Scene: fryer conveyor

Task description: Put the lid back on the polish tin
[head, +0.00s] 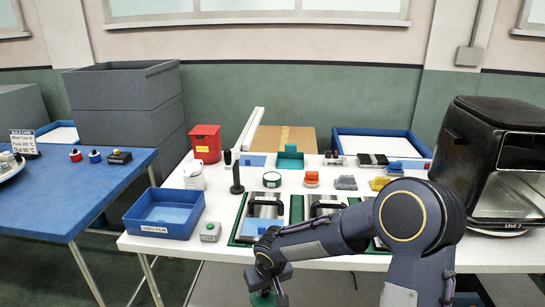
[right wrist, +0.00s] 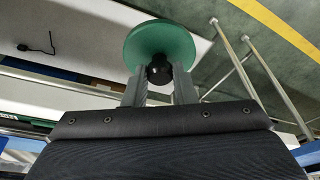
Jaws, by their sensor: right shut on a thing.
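My right gripper (head: 266,287) is shut on a round green lid (head: 263,299) at the bottom of the head view, in front of the white table's near edge. In the right wrist view the fingers (right wrist: 160,78) grip the black knob of the green lid (right wrist: 160,38), and the disc lies beyond the fingertips. A small round tin (head: 271,180), white and green, stands on the table behind the metal plates, well away from the lid. Whether its top is open is too small to tell. My left gripper is not in view.
A blue bin (head: 165,213) and a grey button box (head: 210,232) stand at the table's left front. Metal plates with black handles (head: 265,207) lie between the gripper and the tin. Orange (head: 312,178) and grey pieces sit right of the tin. A black fryer (head: 495,165) stands far right.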

